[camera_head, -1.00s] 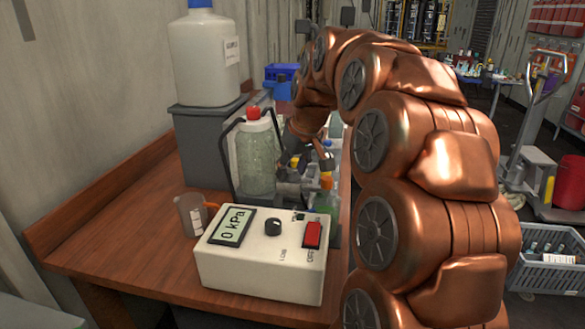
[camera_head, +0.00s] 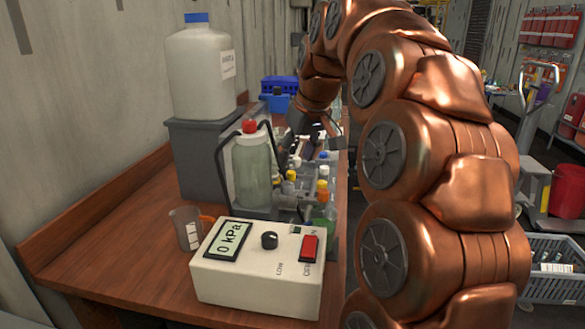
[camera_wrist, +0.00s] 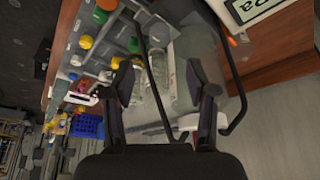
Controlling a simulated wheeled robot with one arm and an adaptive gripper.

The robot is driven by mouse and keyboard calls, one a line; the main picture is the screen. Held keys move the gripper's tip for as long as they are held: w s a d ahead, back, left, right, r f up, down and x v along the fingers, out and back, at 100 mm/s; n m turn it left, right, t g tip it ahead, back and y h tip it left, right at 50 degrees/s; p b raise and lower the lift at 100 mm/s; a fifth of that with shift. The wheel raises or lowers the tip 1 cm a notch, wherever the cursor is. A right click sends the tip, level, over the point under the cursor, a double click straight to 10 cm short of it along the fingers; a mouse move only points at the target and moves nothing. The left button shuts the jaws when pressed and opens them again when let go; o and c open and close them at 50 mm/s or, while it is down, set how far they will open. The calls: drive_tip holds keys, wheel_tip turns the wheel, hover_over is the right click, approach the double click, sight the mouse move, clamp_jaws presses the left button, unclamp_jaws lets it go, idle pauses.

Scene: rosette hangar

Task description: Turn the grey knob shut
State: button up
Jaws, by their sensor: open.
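A dark round knob (camera_head: 269,240) sits on top of a white control box (camera_head: 262,275), beside a display reading 0 kPa and a red switch. My gripper (camera_wrist: 165,85) is open, with its two dark fingers apart and nothing held between them. In the wrist view, clear bottles (camera_wrist: 188,70) show beyond and between the fingers. In the head view my gripper is partly hidden behind my copper arm, above the far part of the bench, behind the red-capped bottle (camera_head: 252,165).
A large white jug (camera_head: 202,75) stands on a grey block (camera_head: 190,150). A rack (camera_head: 295,190) holds several small bottles with coloured caps. A beaker (camera_head: 186,230) stands left of the control box. Blue crates (camera_head: 279,86) are behind. The bench's front left is clear.

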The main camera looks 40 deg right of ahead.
drive_tip(key=shift+v, duration=1.7)
